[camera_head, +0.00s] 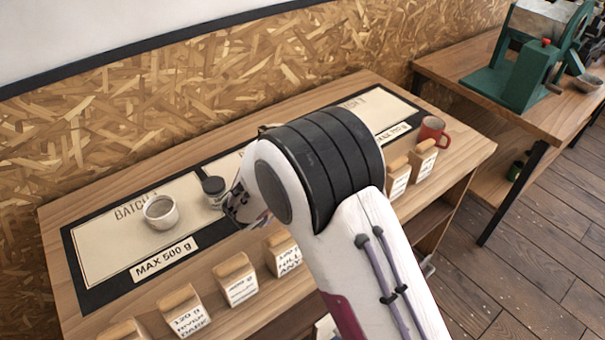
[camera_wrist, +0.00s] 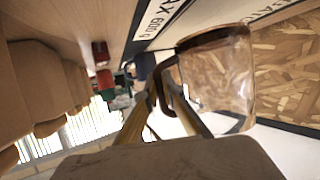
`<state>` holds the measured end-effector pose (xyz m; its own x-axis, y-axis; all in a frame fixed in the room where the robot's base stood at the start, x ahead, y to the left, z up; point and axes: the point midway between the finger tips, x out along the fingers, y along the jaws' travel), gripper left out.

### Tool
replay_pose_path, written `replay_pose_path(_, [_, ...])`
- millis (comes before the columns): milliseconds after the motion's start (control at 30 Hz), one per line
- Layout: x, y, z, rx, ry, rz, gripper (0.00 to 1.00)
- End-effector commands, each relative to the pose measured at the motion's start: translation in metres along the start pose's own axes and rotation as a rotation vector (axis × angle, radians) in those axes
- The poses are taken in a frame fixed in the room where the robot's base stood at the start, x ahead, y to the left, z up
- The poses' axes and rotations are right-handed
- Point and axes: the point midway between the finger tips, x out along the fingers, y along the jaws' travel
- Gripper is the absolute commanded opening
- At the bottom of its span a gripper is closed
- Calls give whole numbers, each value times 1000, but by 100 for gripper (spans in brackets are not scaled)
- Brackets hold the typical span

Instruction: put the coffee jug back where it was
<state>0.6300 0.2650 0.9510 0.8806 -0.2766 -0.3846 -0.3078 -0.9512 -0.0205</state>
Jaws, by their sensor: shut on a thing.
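The coffee jug (camera_wrist: 215,70) is clear glass and shows in the wrist view just beyond my fingertips, on the right. My gripper (camera_wrist: 168,92) is shut on the jug's dark handle (camera_wrist: 180,98). The jug looks empty in the part that shows. In the head view my arm hides the jug, and only part of my gripper (camera_head: 242,206) shows, over the middle of the table. I cannot tell whether the jug touches the table.
The wooden table (camera_head: 62,222) bears mats marked "MAX 500 g" (camera_head: 110,250) and, in the wrist view, "MAX 600 g". A red mug (camera_head: 432,132) stands right.

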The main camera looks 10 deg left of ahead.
Motion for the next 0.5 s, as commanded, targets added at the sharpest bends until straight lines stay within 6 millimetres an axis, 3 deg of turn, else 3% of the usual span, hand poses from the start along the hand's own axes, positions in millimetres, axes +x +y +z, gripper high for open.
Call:
replay_pose_path(167, [1,0,2,1,1,0,0])
replay_pose_path(500, [12,0,28,0,2,0,0])
